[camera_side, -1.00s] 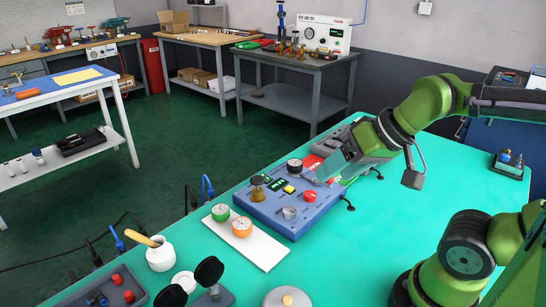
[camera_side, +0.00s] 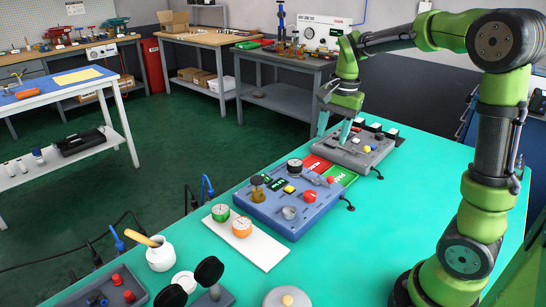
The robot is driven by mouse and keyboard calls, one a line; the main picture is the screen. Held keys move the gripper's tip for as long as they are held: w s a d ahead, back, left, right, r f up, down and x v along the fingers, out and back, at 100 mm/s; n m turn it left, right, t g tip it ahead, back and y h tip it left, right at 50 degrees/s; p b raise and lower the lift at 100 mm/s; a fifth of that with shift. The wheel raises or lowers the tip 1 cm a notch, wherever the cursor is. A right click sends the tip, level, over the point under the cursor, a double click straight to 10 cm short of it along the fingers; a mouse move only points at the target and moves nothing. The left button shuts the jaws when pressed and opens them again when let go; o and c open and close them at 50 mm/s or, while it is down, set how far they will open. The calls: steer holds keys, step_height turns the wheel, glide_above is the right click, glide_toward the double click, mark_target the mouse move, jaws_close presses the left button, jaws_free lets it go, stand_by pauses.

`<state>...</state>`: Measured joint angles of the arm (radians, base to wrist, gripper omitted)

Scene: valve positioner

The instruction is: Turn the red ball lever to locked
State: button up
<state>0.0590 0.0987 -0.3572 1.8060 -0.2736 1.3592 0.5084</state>
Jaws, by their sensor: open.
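A small red ball (camera_side: 330,180) shows at the right end of the blue panel (camera_side: 262,208), by a thin grey lever; I cannot make out the lever's exact angle.
The teal table (camera_side: 390,225) is clear at right.

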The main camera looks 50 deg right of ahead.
mark_target(331, 177)
steer(key=d+f+m, duration=0.1)
steer(key=f+m, duration=0.1)
steer(key=f, duration=0.3)
steer(key=d+f+m+g, duration=0.1)
steer(key=f, duration=0.4)
steer(key=d+f+m, duration=0.1)
steer(key=f+m, duration=0.1)
steer(key=f, duration=0.3)
steer(key=shift+w+d+m, duration=0.1)
steer(key=shift+w+m, duration=0.2)
steer(key=shift+w, duration=0.1)
jaws_close()
